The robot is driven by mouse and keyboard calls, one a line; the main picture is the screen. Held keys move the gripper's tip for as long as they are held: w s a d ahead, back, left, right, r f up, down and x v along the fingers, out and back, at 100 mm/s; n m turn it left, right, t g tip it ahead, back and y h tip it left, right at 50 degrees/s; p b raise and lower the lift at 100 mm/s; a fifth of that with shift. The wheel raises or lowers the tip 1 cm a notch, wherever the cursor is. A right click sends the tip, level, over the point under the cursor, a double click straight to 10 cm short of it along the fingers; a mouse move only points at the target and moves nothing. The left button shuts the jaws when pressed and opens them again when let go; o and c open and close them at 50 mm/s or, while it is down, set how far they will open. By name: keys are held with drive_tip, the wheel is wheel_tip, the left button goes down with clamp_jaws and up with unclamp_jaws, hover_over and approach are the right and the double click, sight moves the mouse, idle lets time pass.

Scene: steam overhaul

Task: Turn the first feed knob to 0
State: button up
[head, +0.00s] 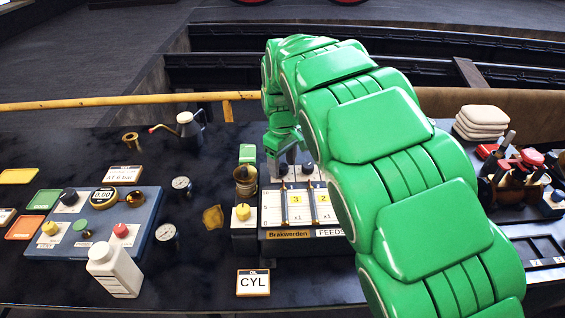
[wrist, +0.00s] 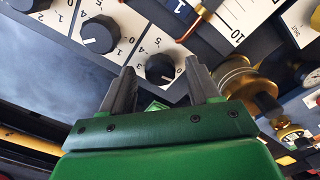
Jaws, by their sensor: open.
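The feeds unit (head: 303,247) is a dark box with white scale panels, labelled FEEDS, at the middle of the head view. In the wrist view the black feed knob (wrist: 160,69) closest to the brass cup sits between the fingertips of my gripper (wrist: 160,80). It has a numbered white dial; I cannot read its pointer surely. A second black knob (wrist: 100,34) is up and left of it, and shows right of my gripper in the head view (head: 308,169). My gripper (head: 285,150) is open over the unit's back; contact with the knob cannot be told.
A brass cup (head: 245,178) stands close left of my gripper. A yellow knob (head: 242,212) is in front of it. A blue-grey panel (head: 140,235) with knobs and a white bottle (head: 114,270) are further left. My arm covers the unit's right side.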

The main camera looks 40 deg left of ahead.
sight(283, 166)
drive_tip(key=shift+r, duration=3.75)
drive_tip(key=shift+w+d, duration=0.1)
drive_tip(key=shift+d, duration=0.05)
drive_tip(key=w+d+r+m, duration=0.2)
drive_tip(key=d+m, duration=0.1)
drive_tip(key=d, duration=0.8)
drive_tip(key=w+d+r+m, duration=0.1)
drive_tip(key=d+r+m, duration=0.15)
drive_tip(key=d, duration=0.95)
drive_tip(key=w+d+r+m, duration=0.2)
drive_tip(key=d+m, duration=0.2)
drive_tip(key=d, duration=0.7)
drive_tip(key=s+d+m, duration=0.2)
drive_tip(key=s+d, duration=0.3)
drive_tip(key=d, duration=0.5)
drive_tip(key=s+d+f+m+g, duration=0.1)
drive_tip(key=s+d+f+m, duration=0.2)
drive_tip(key=s+d, duration=0.4)
drive_tip(key=s+d+f+m, duration=0.3)
drive_tip(key=s+d, duration=0.4)
drive_tip(key=s, duration=0.6)
drive_tip(key=shift+s+d+m+g, duration=0.2)
drive_tip(key=shift+s+m+g, duration=0.1)
drive_tip(key=shift+m+g, duration=0.1)
